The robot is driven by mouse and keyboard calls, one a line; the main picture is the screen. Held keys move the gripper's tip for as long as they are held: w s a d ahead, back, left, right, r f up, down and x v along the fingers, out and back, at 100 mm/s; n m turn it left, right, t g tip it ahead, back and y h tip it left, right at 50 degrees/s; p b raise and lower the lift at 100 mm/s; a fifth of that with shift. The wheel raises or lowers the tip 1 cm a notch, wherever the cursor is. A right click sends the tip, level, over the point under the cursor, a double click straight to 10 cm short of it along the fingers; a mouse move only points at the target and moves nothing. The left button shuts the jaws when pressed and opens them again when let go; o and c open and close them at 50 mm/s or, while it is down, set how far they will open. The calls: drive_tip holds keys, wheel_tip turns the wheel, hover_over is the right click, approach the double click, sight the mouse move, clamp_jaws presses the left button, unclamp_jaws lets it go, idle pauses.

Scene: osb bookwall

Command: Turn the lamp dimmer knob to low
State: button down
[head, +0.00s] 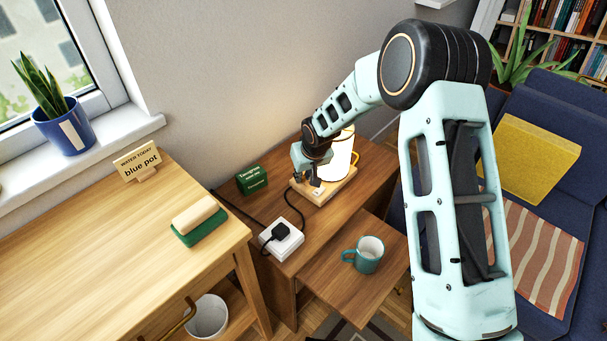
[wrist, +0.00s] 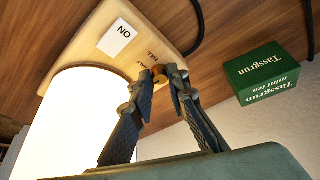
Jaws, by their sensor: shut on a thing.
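The lamp (head: 340,150) stands on the small wooden side table, its white shade glowing. Its pale wooden base (wrist: 112,25) bears a white label, upside down in the wrist view, that seems to read ON, and small dark print. The small brass-coloured dimmer knob (wrist: 159,70) is at the base's edge, partly hidden by the fingers. My gripper (wrist: 161,78) is shut on the knob, with a fingertip on either side. In the head view my gripper (head: 315,178) reaches down over the base, beside the shade, and hides the knob. The knob's exact setting cannot be read.
A green tea box (wrist: 262,72) stands near the lamp base. A dark cord runs from the base to a white socket block (head: 282,240) with a black plug. A teal mug (head: 366,258) stands on a lower wooden surface in front.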

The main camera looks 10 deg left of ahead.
drive_tip(key=c, duration=1.9)
unclamp_jaws()
drive_tip(key=v, duration=1.2)
drive_tip(key=shift+a, duration=0.1)
